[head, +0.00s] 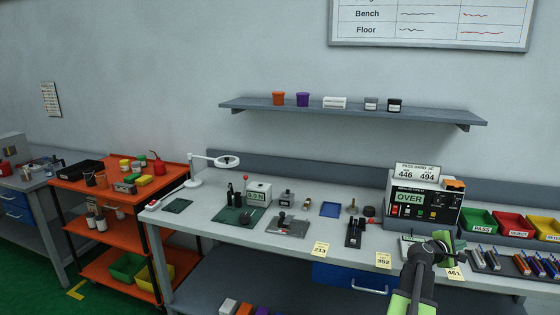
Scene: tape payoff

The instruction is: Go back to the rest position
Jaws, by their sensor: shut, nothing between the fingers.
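My gripper (446,243) is at the lower right of the head view, at the end of my dark and green arm. It is shut and holds nothing that I can see. It appears in front of the grey bench (225,240), near the bench's front edge and the yellow tag marked 461 (454,273). The tester (425,206) with a green OVER display stands behind it on the bench. My gripper hides part of a small pale device (410,243) in front of the tester.
Green (481,228), red (514,232) and yellow bins stand at the right. Several small tools and fixtures occupy the bench's middle. A magnifier lamp (228,161) stands at its left end. An orange cart (75,187) is left of the bench. A wall shelf (435,115) hangs above.

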